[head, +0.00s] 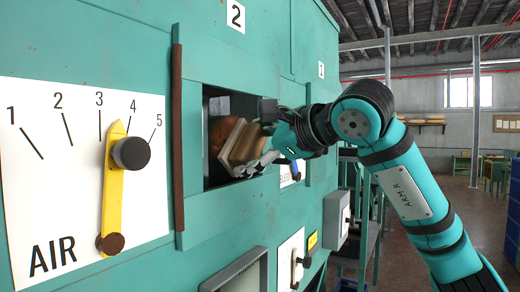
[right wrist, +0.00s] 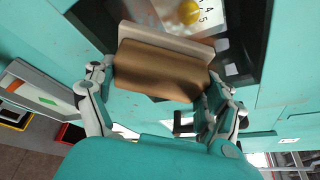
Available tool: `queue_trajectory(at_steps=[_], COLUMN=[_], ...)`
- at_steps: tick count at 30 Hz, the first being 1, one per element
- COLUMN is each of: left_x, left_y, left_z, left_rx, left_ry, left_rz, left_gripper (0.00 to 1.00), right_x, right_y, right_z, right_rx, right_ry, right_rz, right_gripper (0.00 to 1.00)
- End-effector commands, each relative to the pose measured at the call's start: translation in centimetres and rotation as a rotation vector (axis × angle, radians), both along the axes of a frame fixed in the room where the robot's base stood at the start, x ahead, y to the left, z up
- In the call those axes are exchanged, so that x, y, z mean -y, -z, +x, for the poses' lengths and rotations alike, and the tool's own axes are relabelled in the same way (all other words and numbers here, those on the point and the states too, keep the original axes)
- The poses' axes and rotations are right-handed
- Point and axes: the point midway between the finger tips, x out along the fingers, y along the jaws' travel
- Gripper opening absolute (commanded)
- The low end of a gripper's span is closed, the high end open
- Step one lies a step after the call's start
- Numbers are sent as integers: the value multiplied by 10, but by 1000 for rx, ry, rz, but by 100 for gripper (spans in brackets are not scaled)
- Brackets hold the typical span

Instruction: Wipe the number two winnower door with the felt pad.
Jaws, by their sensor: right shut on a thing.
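The number two winnower door (head: 217,106) is a dark pane in a teal frame, below a white plate marked 2 (head: 236,16). My right gripper (head: 254,146) is at the pane's right part, shut on the felt pad (head: 242,142). The pad is a block with a pale layer and a brown back. In the right wrist view the pad (right wrist: 160,70) sits between the fingers, its pale side toward the dark door (right wrist: 238,62). I cannot tell whether it touches the pane. A brown rounded shape shows in the pane behind the pad. My left gripper is not in view.
A white AIR dial (head: 72,190) with a yellow pointer (head: 113,190), set between 3 and 4, is left of the door. A rust-brown vertical strip (head: 178,140) stands between them. A grey-framed panel (head: 236,272) and a lever plate (head: 290,262) are below. Open floor lies right.

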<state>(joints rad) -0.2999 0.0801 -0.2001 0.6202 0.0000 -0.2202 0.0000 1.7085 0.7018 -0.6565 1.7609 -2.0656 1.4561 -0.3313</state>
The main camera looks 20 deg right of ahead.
Motion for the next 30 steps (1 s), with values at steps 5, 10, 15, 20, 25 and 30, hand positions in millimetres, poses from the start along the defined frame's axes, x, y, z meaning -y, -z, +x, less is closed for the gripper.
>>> queue_trajectory(at_steps=[5,10,15,20,25,30], left_x=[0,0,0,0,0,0], left_y=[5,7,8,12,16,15], left_z=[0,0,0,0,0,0], left_rx=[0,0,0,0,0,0], left_ry=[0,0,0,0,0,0], left_rz=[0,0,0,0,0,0], left_gripper=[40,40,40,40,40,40], right_x=[-15,-23,-27,-37,-48,-52], right_y=[0,1,0,1,1,-1], right_z=[-11,-16,-20,-29,-38,-41], right_rx=[4,1,2,3,2,1], right_ry=[-4,-3,-4,-5,-4,-3], right_rz=[-3,-2,-2,-3,-3,-1], right_gripper=[59,59,59,59,59,59])
